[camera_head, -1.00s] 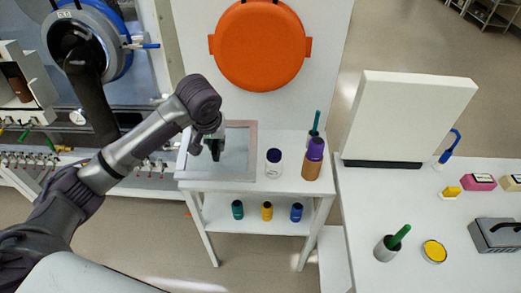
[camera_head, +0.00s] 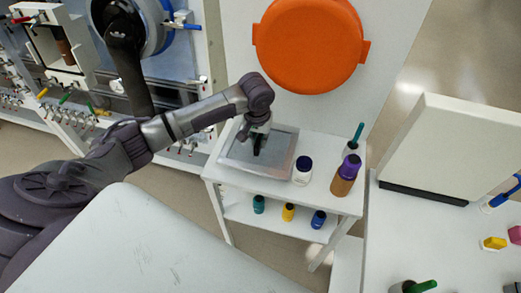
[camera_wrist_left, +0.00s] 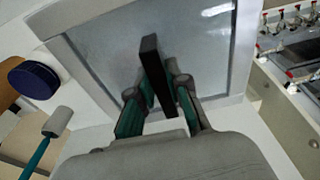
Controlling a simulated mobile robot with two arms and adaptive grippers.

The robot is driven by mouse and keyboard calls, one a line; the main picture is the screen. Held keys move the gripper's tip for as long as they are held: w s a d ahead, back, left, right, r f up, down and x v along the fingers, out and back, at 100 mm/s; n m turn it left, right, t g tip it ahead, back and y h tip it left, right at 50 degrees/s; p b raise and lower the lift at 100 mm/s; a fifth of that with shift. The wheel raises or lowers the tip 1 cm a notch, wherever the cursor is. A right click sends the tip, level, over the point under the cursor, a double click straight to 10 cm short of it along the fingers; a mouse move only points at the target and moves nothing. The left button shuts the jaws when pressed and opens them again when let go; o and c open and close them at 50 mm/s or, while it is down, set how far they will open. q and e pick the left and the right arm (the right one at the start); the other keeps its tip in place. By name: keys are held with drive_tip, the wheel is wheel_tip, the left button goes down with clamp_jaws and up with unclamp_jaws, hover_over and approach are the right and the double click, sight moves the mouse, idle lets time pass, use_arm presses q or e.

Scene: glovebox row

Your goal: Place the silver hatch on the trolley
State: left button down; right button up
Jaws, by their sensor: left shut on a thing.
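The silver hatch (camera_head: 237,161) is a square grey panel with a lighter frame and a black bar handle. It lies flat on or just over the left part of the white trolley (camera_head: 324,200); I cannot tell whether it touches the top. My left gripper (camera_head: 258,144) is above the hatch, shut on its handle. In the left wrist view, the fingers (camera_wrist_left: 155,100) flank the black handle (camera_wrist_left: 152,62), with the hatch panel (camera_wrist_left: 208,52) behind. My right gripper is out of view.
On the trolley top, right of the hatch, stand a dark-capped white jar (camera_head: 302,171), a purple-capped brown bottle (camera_head: 346,176) and a pot with a teal handle (camera_head: 352,147). Small bottles (camera_head: 289,212) stand on the lower shelf. A white bench (camera_head: 385,240) is at right.

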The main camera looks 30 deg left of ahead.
sight(260, 153)
use_arm(q)
wheel_tip(260, 153, down, 2)
drive_tip(key=shift+w+f, duration=0.15)
drive_tip(key=shift+f, duration=0.1)
wheel_tip(260, 153, down, 3)
drive_tip(key=shift+f+p, duration=0.2)
drive_tip(key=shift+p, duration=0.1)
drive_tip(key=shift+f, duration=0.25)
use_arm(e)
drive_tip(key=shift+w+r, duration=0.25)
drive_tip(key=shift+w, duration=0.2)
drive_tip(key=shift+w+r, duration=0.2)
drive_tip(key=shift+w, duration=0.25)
use_arm(q)
drive_tip(key=shift+f, duration=0.15)
drive_tip(key=c, duration=1.1)
unclamp_jaws()
drive_tip(key=shift+c, duration=0.2)
